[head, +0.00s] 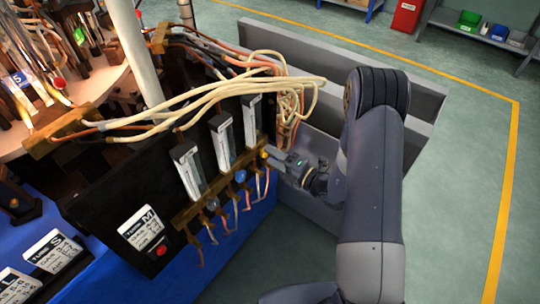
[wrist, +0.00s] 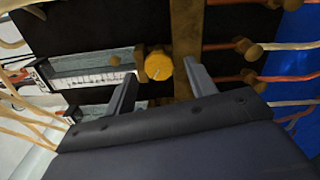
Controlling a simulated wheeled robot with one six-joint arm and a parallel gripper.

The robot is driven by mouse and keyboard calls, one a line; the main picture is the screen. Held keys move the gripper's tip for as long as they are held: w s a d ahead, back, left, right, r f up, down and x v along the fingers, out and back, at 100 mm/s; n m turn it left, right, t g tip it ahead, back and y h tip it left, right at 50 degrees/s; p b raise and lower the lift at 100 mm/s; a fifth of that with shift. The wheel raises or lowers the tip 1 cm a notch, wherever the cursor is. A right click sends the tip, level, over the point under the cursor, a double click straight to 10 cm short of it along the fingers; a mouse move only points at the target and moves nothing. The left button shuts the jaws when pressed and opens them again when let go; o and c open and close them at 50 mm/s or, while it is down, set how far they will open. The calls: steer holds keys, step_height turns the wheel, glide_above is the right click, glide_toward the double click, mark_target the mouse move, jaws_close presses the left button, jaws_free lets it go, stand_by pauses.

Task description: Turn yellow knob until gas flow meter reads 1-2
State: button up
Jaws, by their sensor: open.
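The yellow knob (wrist: 158,65) sits on the brown bar of the black panel, at the end of a flow meter (wrist: 90,68). My gripper (wrist: 160,72) is open, with one finger to the left of the knob and one to the right in the wrist view. I cannot tell whether either finger touches it. In the head view my gripper (head: 273,157) is at the right end of the panel, by the yellow knob (head: 264,155). The rightmost gas flow meter (head: 251,120) stands upright above that knob. Its reading is too small to tell.
Two more flow meters stand to the left, above a blue knob (head: 240,176) and a grey knob (head: 212,204). Pale hoses (head: 240,88) run over the top, and thin tubes hang under the bar. A grey low wall (head: 400,95) stands behind my arm.

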steer(key=v, duration=0.9)
steer(key=shift+a, duration=0.1)
steer(key=x, duration=1)
steer(key=shift+w+a, duration=0.3)
steer(key=shift+d, duration=0.1)
